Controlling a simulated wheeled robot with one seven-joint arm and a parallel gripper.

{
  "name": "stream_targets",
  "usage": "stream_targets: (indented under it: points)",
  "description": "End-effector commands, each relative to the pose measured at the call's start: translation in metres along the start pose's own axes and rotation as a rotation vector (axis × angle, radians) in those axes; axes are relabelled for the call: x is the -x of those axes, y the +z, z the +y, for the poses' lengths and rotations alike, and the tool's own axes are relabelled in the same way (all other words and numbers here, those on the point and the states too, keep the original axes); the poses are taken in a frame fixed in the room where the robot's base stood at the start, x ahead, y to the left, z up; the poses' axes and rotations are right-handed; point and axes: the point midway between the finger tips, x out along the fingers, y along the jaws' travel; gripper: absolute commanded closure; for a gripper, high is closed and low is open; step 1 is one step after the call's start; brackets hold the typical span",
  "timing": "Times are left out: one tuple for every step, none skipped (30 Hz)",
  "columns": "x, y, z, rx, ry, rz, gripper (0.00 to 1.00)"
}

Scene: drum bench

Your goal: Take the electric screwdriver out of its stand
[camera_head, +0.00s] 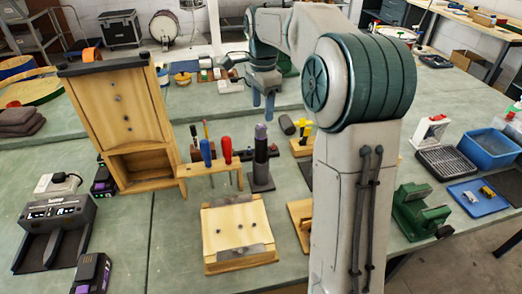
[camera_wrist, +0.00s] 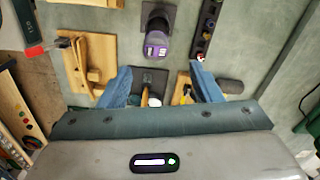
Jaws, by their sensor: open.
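The electric screwdriver (camera_head: 261,145), dark with a purple-grey top, stands upright in its stand (camera_head: 261,184), which has a dark square base. In the wrist view the screwdriver (camera_wrist: 157,38) shows from above, with the stand's dark plate (camera_wrist: 172,13) behind it. My gripper (camera_head: 263,103) is open and empty, hanging over the bench farther back than the screwdriver. In the wrist view its blue fingers (camera_wrist: 160,70) are spread, and the screwdriver lies beyond the fingertips, apart from them.
A wooden rack (camera_head: 215,167) with blue- and red-handled screwdrivers stands just left of the stand. A wooden block with metal strips (camera_head: 238,232) lies in front. A tall wooden case (camera_head: 122,115) is at left. A green vise (camera_head: 420,208) and blue bin (camera_head: 488,147) are at right.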

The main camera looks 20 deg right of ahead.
Motion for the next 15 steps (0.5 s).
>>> stream_targets:
  points:
    - [-0.011,0.0,0.001,0.0,0.003,-0.001,0.42]
    - [-0.016,0.0,0.001,0.0,0.004,-0.001,0.42]
    - [-0.022,0.0,0.001,0.0,0.003,-0.001,0.42]
    - [-0.026,0.0,0.001,0.0,0.003,-0.001,0.42]
    - [-0.03,0.0,0.001,0.0,0.002,-0.001,0.42]
    - [-0.034,0.0,0.001,0.0,0.001,-0.001,0.42]
    - [-0.036,0.0,0.001,0.0,0.001,-0.001,0.42]
    - [-0.038,0.0,0.001,0.0,0.0,0.0,0.42]
    - [-0.039,0.001,0.001,0.0,0.0,0.0,0.42]
    - [-0.041,0.001,0.001,0.001,0.0,-0.001,0.42]
    - [-0.043,0.001,0.001,0.001,0.0,-0.001,0.42]
    - [-0.046,0.002,0.002,0.001,0.001,-0.001,0.42]
    - [-0.049,0.003,0.002,0.002,0.001,-0.001,0.42]
    - [-0.053,0.004,0.003,0.002,0.002,-0.002,0.42]
    - [-0.059,0.005,0.004,0.002,0.002,-0.001,0.42]
